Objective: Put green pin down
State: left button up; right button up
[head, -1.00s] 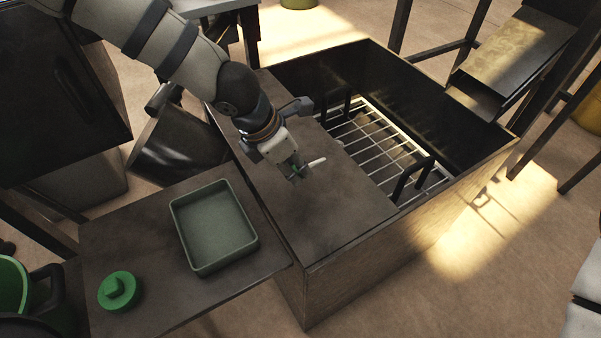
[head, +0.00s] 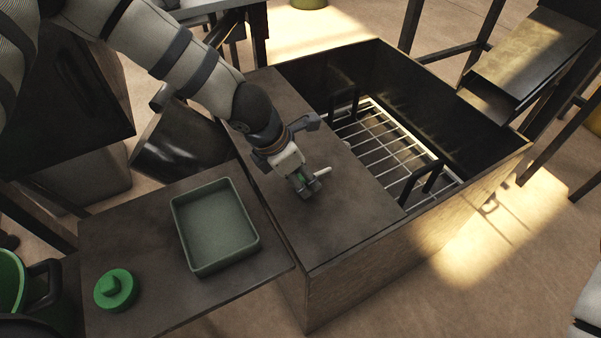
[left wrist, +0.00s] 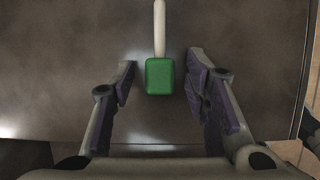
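The green pin has a green block head (left wrist: 160,76) and a pale rod (left wrist: 159,28). In the head view its pale rod (head: 323,171) sticks out to the right of the left gripper (head: 308,184), over the dark flat top (head: 340,222) of the large box. The pin appears to lie on that top. My left gripper is open, with its fingers on either side of the green head; in the left wrist view a gap shows on both sides. The fingers partly hide the head in the head view. My right gripper is not in view.
The large box has an open bay with a white wire rack (head: 385,135) right of the flat top. A green-grey tray (head: 213,226) stands on the lower side table (head: 150,210). A green knobbed disc (head: 116,290) lies near it. The front of the flat top is clear.

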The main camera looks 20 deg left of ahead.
pick_arm(q)
jog(key=shift+r, duration=0.35)
jog(key=p+v, duration=0.3)
jog(key=v, duration=0.8)
jog(key=shift+s+r, duration=0.25)
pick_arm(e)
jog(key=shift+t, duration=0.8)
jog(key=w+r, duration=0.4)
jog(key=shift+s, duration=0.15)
